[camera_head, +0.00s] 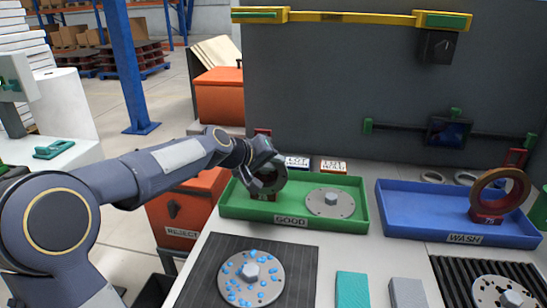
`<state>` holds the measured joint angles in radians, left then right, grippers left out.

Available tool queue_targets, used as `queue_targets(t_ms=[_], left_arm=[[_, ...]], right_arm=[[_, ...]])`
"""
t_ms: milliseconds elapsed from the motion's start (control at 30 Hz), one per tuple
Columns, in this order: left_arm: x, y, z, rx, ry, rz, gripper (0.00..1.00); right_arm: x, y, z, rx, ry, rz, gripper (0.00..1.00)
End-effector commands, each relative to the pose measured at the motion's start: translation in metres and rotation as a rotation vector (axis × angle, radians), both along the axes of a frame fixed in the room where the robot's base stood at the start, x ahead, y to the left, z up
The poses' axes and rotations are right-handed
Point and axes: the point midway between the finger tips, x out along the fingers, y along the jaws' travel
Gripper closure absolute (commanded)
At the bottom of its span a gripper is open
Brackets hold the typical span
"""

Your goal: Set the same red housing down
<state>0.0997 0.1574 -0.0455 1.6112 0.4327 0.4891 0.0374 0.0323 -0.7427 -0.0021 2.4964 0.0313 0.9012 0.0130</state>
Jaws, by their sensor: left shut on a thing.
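My left gripper (262,174) reaches over the left part of the green GOOD tray (345,227). The gripper and wrist hide part of the ring. Another ring-shaped housing, brownish red on a red base (488,219), stands in the blue WASH tray (410,228) at right. My right gripper is not in view.
A grey flanged disc (330,203) lies in the GOOD tray, right of the held housing. A disc with blue spots (251,279) lies on a dark mat in front. An orange REJECT bin (180,222) stands left. Teal (352,290) and grey (407,293) blocks lie at the front.

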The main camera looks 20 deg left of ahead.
Motion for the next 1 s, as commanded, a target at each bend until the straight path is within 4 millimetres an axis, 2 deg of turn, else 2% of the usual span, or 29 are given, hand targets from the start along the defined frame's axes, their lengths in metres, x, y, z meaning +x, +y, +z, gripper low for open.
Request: queue_targets(t_ms=[367, 400, 533, 867, 1000], left_arm=[[0.001, 0.0, 0.0, 0.003, -0.01, 0.001, 1.0], [0.0, 0.0, -0.003, 0.001, -0.001, 0.0, 0.75], [0.0, 0.0, -0.003, 0.001, -0.001, 0.0, 0.58], [0.0, 0.0, 0.0, 0.001, -0.001, 0.0, 0.57], [-0.013, 0.005, 0.009, 0.001, -0.004, 0.003, 0.57]], right_arm=[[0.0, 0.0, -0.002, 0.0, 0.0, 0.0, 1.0], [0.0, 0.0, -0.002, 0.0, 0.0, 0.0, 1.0], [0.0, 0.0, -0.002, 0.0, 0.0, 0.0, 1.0], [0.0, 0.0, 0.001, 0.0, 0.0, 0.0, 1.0], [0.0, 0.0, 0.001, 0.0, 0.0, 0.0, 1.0]])
